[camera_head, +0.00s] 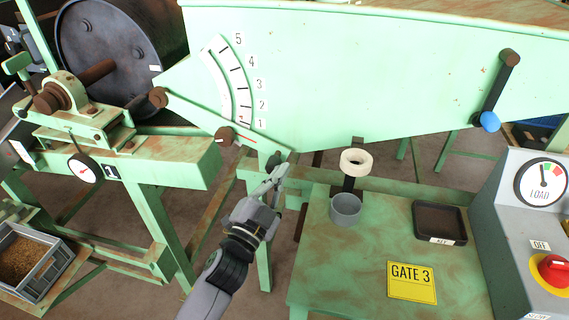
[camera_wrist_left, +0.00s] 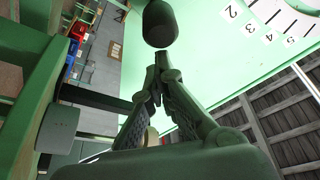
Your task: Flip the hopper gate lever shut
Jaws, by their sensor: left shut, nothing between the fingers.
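The green hopper (camera_head: 370,70) has a printed scale from 1 to 5 on its face. Beside the scale's low end is a brown hub (camera_head: 225,135) with a thin red pointer. A short dark handle (camera_head: 273,161) hangs at the hopper's lower edge; a dark rounded grip (camera_wrist_left: 158,25) shows just beyond the fingertips in the left wrist view. I cannot tell for sure which part is the gate lever; a dark crank with a blue knob (camera_head: 488,121) is at the right. My left gripper (camera_head: 277,175) is shut and empty, close below the dark handle. My right gripper is not in view.
A grey control box (camera_head: 520,230) stands right; a green bench (camera_head: 190,165) stands left.

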